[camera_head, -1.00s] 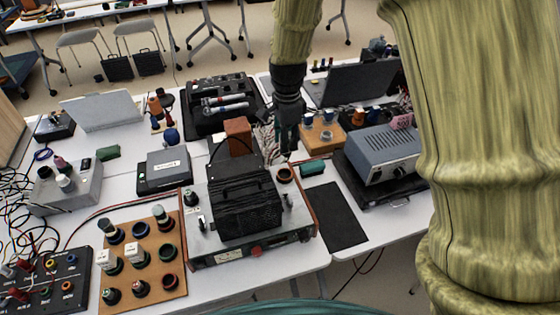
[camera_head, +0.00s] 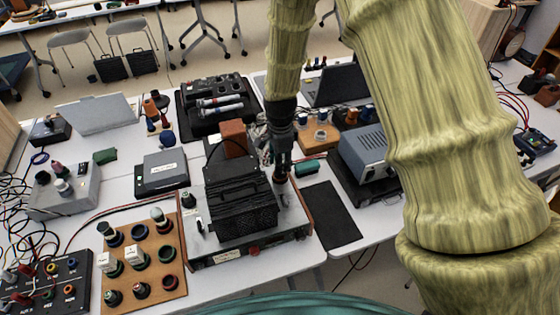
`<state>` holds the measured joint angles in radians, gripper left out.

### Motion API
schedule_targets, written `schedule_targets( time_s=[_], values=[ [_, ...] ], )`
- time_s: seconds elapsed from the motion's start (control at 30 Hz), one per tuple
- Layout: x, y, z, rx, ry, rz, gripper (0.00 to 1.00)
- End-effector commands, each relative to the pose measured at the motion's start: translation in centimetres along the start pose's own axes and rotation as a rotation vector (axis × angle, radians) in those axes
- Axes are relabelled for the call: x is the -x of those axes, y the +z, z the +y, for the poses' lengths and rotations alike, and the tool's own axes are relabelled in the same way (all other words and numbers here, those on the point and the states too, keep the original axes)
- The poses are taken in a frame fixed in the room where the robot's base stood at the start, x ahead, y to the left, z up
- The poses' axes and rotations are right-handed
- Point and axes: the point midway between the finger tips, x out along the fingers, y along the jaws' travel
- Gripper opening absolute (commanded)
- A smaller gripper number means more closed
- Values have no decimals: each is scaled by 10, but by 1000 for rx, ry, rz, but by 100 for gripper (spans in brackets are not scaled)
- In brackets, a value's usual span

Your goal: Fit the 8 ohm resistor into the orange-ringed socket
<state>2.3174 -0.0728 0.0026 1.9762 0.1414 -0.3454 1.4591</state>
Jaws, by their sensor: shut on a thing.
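My gripper (camera_head: 281,166) points down over the back right of the grey speaker-test unit (camera_head: 215,257), to the right of its black ribbed block (camera_head: 240,200). Its fingers look close together, shut on a small dark piece taken to be the 8 ohm resistor; its label cannot be read. The orange-brown ring (camera_head: 280,179) of the socket shows just below the fingertips, mostly hidden by them. Whether the piece touches or enters the socket cannot be told from here.
An orange-brown board (camera_head: 153,278) with ringed sockets and several plugs lies front left. A silver lever (camera_head: 285,200) stands near the gripper. A blue-grey instrument (camera_head: 365,152) stands farther right.

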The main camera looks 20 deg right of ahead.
Motion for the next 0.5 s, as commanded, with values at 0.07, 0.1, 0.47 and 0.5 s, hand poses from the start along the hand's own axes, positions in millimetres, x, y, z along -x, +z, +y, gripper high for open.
schedule_targets(
  time_s=[0.07,0.1,0.47,0.5],
  values=[
    [-5,0,0,0,0,0,7],
    [-7,0,0,0,-1,0,7],
    [-10,0,0,0,-1,0,7],
    [-11,0,0,0,0,0,7]
  ],
)
